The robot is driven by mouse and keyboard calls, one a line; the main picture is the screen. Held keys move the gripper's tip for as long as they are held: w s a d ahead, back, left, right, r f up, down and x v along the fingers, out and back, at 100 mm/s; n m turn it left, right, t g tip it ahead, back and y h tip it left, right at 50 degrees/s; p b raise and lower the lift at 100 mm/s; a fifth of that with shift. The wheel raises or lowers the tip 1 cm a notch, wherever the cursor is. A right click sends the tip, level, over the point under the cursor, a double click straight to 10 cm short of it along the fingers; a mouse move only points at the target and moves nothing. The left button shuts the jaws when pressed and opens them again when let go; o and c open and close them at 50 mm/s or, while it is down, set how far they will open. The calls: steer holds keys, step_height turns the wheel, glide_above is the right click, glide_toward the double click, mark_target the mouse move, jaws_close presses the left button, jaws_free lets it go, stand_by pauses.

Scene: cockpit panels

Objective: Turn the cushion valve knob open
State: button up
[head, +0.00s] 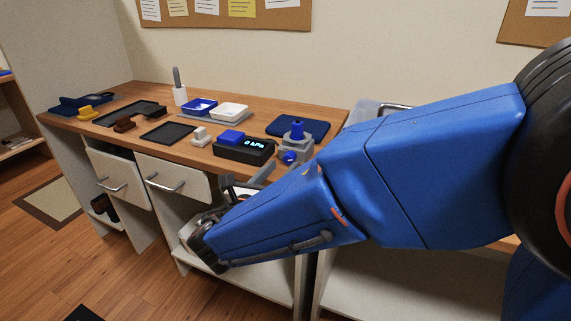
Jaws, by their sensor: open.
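A grey valve body (297,145) stands near the front right edge of the wooden table. A blue knob (289,157) shows low on its front, and a blue part (297,129) rises on top. I cannot tell from this view how far the knob is turned. A dark blue cushion (317,128) lies flat behind it. A black gauge box (243,150) with a lit display, which seems to read 0 hPa, sits to its left. My gripper (247,182) is open and empty in front of the table edge, left of and below the knob. My arm partly hides the area below the valve.
Drawers with handles (166,184) are below the front edge. My arm covers the right side.

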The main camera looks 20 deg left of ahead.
mark_target(287, 161)
steer(key=shift+w+d, duration=0.2)
steer(key=shift+w, duration=1.5)
steer(key=shift+c, duration=0.6)
steer(key=c, duration=0.9)
steer(key=shift+m, duration=2.3)
steer(key=o, duration=1)
steer(key=shift+s+a, duration=0.1)
steer(key=shift+s, duration=0.05)
steer(key=s, duration=0.5)
steer(key=s+a, duration=0.1)
steer(key=s, duration=1.1)
steer(key=shift+a+r, duration=0.15)
steer(key=shift+a, duration=0.25)
